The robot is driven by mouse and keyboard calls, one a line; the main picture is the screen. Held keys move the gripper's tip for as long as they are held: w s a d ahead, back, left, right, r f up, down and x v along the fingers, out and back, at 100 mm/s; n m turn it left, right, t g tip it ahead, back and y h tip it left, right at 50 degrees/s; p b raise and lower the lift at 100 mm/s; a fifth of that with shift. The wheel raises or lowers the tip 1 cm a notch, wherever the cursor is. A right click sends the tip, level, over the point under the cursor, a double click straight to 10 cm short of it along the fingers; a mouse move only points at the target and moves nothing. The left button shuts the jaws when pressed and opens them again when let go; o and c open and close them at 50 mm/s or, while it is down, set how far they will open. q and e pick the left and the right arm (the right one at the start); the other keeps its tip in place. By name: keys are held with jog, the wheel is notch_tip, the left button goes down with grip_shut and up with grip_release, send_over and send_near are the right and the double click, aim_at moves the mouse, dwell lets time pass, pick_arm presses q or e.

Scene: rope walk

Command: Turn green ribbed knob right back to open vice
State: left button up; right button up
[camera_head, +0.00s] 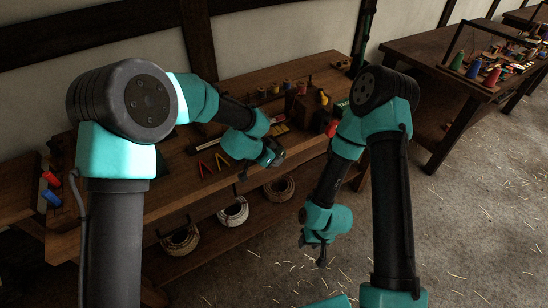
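I cannot clearly make out the vice or its green ribbed knob in the head view. A small green patch shows on the workbench's far right part, partly behind my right arm, but I cannot tell what it is. My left gripper (272,158) is over the front part of the workbench (185,182), beyond the teal wrist, small and dark. My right gripper (321,259) hangs pointing down in front of the bench, over the floor, apart from any object. The fingers of both are too small and dark to read.
Rope coils (234,211) sit on the lower shelf. A second table (420,50) with coloured cones stands at right. The straw-strewn floor (475,210) is open.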

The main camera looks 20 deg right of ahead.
pick_arm(q)
jog(key=shift+f+t+h, duration=0.2)
jog(key=shift+t+h, duration=0.3)
jog(key=shift+h, duration=1.2)
jog(key=shift+d+f+t+h, duration=0.1)
jog(key=shift+t+h, duration=0.3)
jog(key=shift+h, duration=0.8)
jog(key=shift+w+h, duration=0.1)
jog(key=shift+h, duration=0.3)
jog(key=o, duration=0.9)
jog(key=v, duration=1.7)
